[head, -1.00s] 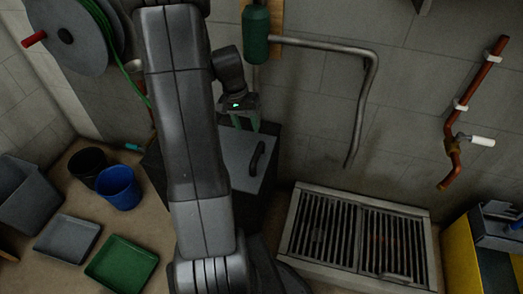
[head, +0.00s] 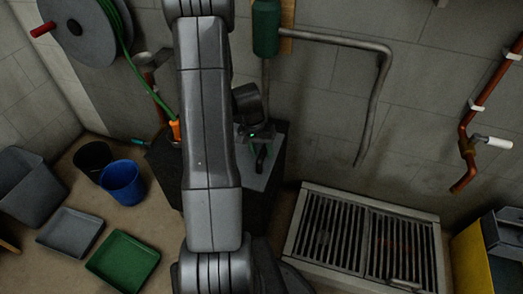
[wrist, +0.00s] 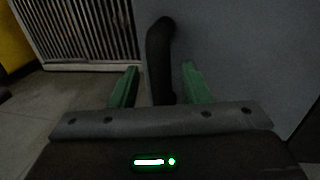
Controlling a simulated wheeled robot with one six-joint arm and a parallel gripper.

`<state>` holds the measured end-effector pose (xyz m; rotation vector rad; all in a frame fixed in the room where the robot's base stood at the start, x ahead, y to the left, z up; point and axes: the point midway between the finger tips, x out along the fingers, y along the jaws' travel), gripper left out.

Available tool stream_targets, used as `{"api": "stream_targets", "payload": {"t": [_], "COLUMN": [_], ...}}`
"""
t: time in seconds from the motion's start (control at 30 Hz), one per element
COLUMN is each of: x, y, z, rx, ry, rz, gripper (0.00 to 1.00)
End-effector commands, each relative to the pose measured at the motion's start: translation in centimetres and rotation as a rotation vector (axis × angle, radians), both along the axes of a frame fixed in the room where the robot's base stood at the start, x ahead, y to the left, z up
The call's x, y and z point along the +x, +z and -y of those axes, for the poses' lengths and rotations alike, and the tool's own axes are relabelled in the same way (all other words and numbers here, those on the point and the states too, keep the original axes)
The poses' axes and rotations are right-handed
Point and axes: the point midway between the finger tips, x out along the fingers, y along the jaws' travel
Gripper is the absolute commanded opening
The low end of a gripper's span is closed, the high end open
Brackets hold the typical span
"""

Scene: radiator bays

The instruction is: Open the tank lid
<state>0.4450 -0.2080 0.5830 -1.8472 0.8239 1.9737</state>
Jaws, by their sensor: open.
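The tank lid (head: 275,160) is a dark grey panel on the dark tank by the wall, partly hidden behind my arm in the head view. Its black handle (head: 261,158) stands up from the lid. In the wrist view the lid (wrist: 245,60) fills the right side and the handle (wrist: 160,55) runs toward me. My gripper (wrist: 160,80) has two green fingers, open, one on each side of the handle's near end. I cannot tell whether they touch it. In the head view my gripper (head: 259,147) is small and close over the handle. The lid looks closed.
A floor grate (head: 365,240) lies to the right, also seen in the wrist view (wrist: 85,30). Blue bucket (head: 122,183), black bucket (head: 92,160) and green tray (head: 123,262) stand at left. A bent grey pipe (head: 375,95) hangs above, right of the tank.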

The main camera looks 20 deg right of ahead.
Motion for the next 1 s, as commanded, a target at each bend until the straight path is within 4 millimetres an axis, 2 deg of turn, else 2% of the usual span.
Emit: {"api": "stream_targets", "payload": {"t": [0.13,0.33,0.67,0.87,1.0], "x": [0.0,0.0,0.1,0.6,1.3], "y": [0.0,0.1,0.5,2.3,4.4], "z": [0.0,0.0,-0.1,-0.7,-1.5], "rx": [0.0,0.0,-0.014,-0.078,-0.157], "ry": [0.0,0.0,0.0,0.005,0.007], "rz": [0.0,0.0,-0.009,-0.054,-0.114], "gripper": [0.41,0.01,0.0,0.0,0.0]}}
